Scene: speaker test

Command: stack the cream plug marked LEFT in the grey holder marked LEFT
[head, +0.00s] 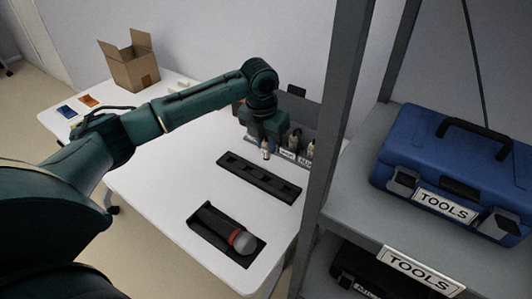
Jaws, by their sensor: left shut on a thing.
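My left gripper (265,139) points down over the white table, in front of the rack. It is shut on a small cream plug (266,151), which hangs upright below the fingers. Other cream plugs (295,139) (310,148) stand to its right by a grey rack with white labels (287,154). The labels are too small to read, so I cannot tell which plug or place is marked LEFT. A long dark holder (259,179) with several recesses lies on the table below the held plug; I see no readable mark on it. My right gripper is not in view.
A microphone (242,240) with a red band lies in a black tray (200,232) near the front. A grey shelf (350,190) with a blue toolbox (450,165) closes off the right. A cardboard box (133,70) stands at the back left. The table's left front is clear.

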